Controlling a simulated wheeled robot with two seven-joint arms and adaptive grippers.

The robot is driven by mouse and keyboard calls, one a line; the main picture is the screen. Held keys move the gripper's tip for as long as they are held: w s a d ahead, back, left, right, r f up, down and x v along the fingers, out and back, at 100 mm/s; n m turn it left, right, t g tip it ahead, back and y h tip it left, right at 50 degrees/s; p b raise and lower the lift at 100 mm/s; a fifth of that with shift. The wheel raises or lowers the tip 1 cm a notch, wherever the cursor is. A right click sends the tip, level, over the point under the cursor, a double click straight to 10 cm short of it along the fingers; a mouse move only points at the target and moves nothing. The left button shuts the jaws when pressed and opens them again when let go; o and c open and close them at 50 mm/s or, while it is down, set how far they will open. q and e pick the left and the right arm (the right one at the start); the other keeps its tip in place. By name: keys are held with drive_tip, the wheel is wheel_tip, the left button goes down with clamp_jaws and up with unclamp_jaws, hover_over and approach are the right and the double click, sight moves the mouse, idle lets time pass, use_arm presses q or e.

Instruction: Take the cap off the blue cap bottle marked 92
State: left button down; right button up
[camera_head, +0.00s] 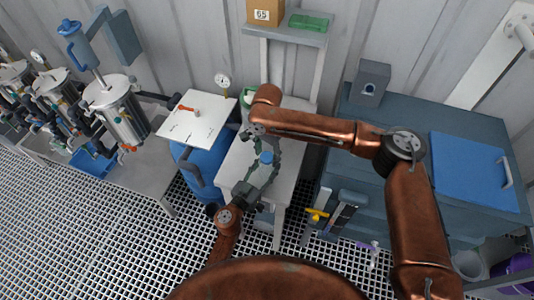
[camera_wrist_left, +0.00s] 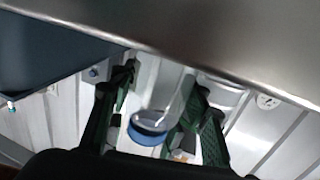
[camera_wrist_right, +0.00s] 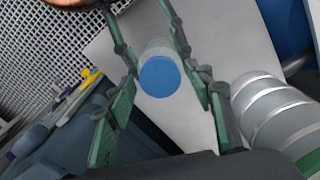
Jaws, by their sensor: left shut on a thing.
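The bottle with a blue cap (camera_head: 266,158) is upright above the small white table (camera_head: 232,163). No number on it is readable. My left gripper (camera_head: 262,168) is shut on the bottle's body from the front. In the left wrist view the clear bottle (camera_wrist_left: 152,122) sits between the fingers. My right gripper (camera_head: 264,147) is above the cap, pointing down. In the right wrist view its fingers are open, one on each side of the blue cap (camera_wrist_right: 160,77), with gaps between. Whether the bottle touches the table is unclear.
A ribbed silver vessel (camera_wrist_right: 272,108) stands close to the right gripper in its wrist view. A blue barrel (camera_head: 203,170) under a white board (camera_head: 197,117) is left of the table. A grey bench (camera_head: 420,125) is at the right. A shelf (camera_head: 287,35) is behind.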

use_arm(q)
drive_tip(key=shift+f, duration=0.15)
use_arm(e)
drive_tip(key=c, duration=1.1)
drive_tip(key=n, duration=0.9)
drive_tip(key=shift+n, duration=0.4)
drive_tip(key=n, duration=1.1)
drive_tip(key=shift+n, duration=0.4)
drive_tip(key=n, duration=1)
drive_tip(key=shift+r, duration=0.1)
drive_tip(key=n, duration=0.4)
drive_tip(key=shift+n, duration=0.3)
drive_tip(key=shift+r, duration=0.15)
drive_tip(key=shift+r, duration=0.95)
